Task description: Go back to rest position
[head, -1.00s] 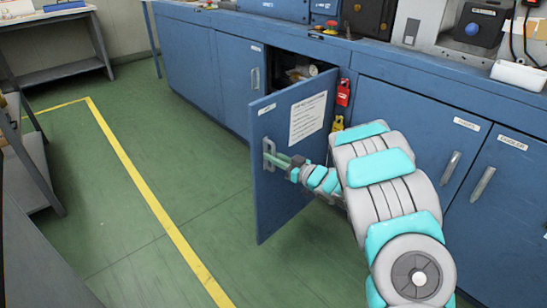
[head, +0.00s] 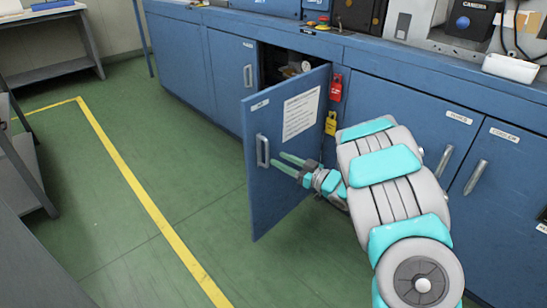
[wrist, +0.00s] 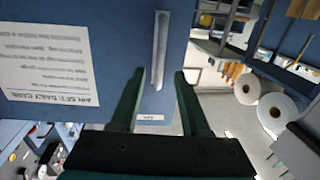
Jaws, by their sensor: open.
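The blue cabinet door (head: 285,165) stands swung open, with a white notice sheet on it. Its metal handle (head: 262,150) is near the door's left edge; it also shows in the wrist view (wrist: 159,48). My gripper (head: 277,158) is open and empty, its two green fingers spread in front of the door. The fingertips point at the handle and appear a little apart from it. In the wrist view the handle lines up with the gap between my fingers (wrist: 160,76).
Shut blue cabinets (head: 412,120) stand right of the open door, close to my arm. Green floor (head: 190,160) with a yellow line (head: 140,190) is clear on the left. A grey bench (head: 45,60) stands far left.

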